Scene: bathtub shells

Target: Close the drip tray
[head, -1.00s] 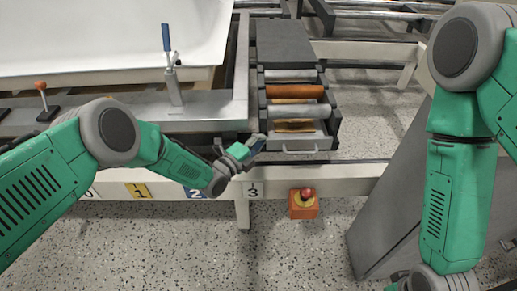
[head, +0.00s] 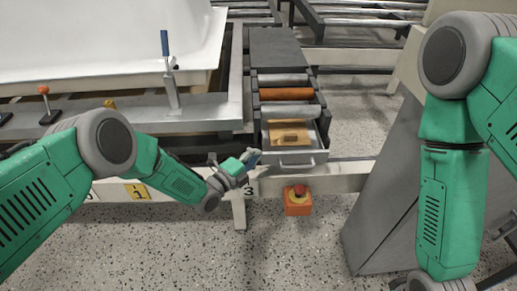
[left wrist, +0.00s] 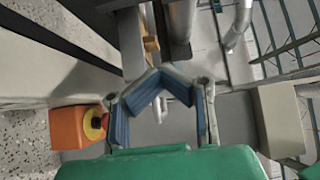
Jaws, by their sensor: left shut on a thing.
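The drip tray (head: 318,150) is a grey drawer under the front end of the roller frame. It is pulled out, with a tan-brown block (head: 288,141) lying inside and a bar handle (head: 296,164) on its front. My left gripper (head: 254,157) is at the tray's left front corner, to the left of the handle. In the left wrist view its blue-padded fingers (left wrist: 156,80) come together at the tips, against the grey tray. The exact contact is hard to see. My right gripper is out of view; only its arm shows at the right.
Several rollers (head: 287,94), one of them orange-brown, lie behind the tray. A white beam (head: 345,180) runs below it. An orange box with a red button (head: 298,200) sits under the beam. A grey slanted panel (head: 385,205) stands at the right. Bare speckled floor lies in front.

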